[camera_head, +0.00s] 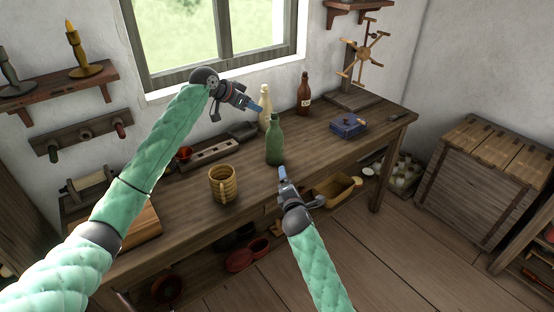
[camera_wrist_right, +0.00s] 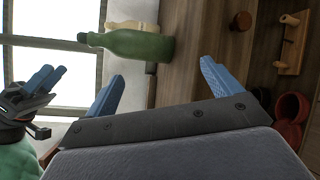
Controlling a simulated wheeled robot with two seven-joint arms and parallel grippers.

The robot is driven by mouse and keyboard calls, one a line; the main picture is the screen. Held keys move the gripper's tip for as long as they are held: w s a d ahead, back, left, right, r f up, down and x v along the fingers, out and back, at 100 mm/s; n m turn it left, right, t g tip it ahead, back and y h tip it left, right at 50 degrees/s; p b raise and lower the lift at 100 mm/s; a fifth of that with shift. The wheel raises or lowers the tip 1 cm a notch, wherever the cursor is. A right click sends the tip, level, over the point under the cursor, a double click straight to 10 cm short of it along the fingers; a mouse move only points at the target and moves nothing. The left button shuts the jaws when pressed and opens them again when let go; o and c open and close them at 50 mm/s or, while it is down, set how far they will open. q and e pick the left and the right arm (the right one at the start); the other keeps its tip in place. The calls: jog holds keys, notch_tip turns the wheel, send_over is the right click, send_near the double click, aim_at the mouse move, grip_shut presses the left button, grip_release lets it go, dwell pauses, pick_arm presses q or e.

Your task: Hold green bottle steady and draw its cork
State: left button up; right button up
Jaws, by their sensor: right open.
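The green bottle (camera_head: 274,143) stands upright near the front edge of the workbench (camera_head: 310,142). It lies sideways in the turned right wrist view (camera_wrist_right: 142,45), with its neck to the left. I cannot make out the cork clearly at its mouth. My left gripper (camera_head: 259,107) is in the air left of and above the bottle's neck, apart from it. In the right wrist view its two blue fingers (camera_wrist_right: 44,78) are close together; I cannot tell if they are shut. My right gripper (camera_head: 282,171) is open and empty, below the bottle in the head view and not touching it.
A cream bottle (camera_head: 265,98) stands just behind the green one, and a brown bottle (camera_head: 303,94) stands farther back. A ribbed mug (camera_head: 224,187) is at left on the bench. A blue box (camera_head: 348,126) is at right. Bare bench lies between bottle and box.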

aim_at(276, 154)
jog(key=w+n, duration=0.1)
jog(key=w+a+r+n, duration=0.1)
jog(key=w, duration=0.1)
jog(key=w+a+r+n+t, duration=0.1)
jog(key=n, duration=0.1)
jog(key=shift+w, duration=0.3)
jog(key=w+n, duration=0.2)
jog(key=n, duration=0.1)
jog(key=w+a+f+n, duration=0.1)
jog(key=w+n, duration=0.2)
jog(key=w+a+n+y, duration=0.1)
jog(key=w+n, duration=0.1)
jog(key=w, duration=0.1)
jog(key=shift+f+n, duration=0.3)
jog(key=shift+n, duration=0.1)
jog(key=shift+w+n, duration=0.5)
jog(key=shift+w, duration=0.1)
jog(key=shift+w+a+f, duration=0.1)
jog(key=shift+w+a, duration=0.1)
jog(key=shift+w, duration=1.05)
jog(key=shift+w+a, duration=0.2)
jog(key=shift+w, duration=1.05)
jog(key=shift+w+a+f, duration=0.1)
jog(key=shift+w+a, duration=0.1)
jog(key=shift+w, duration=1.05)
jog(key=c, duration=1.5)
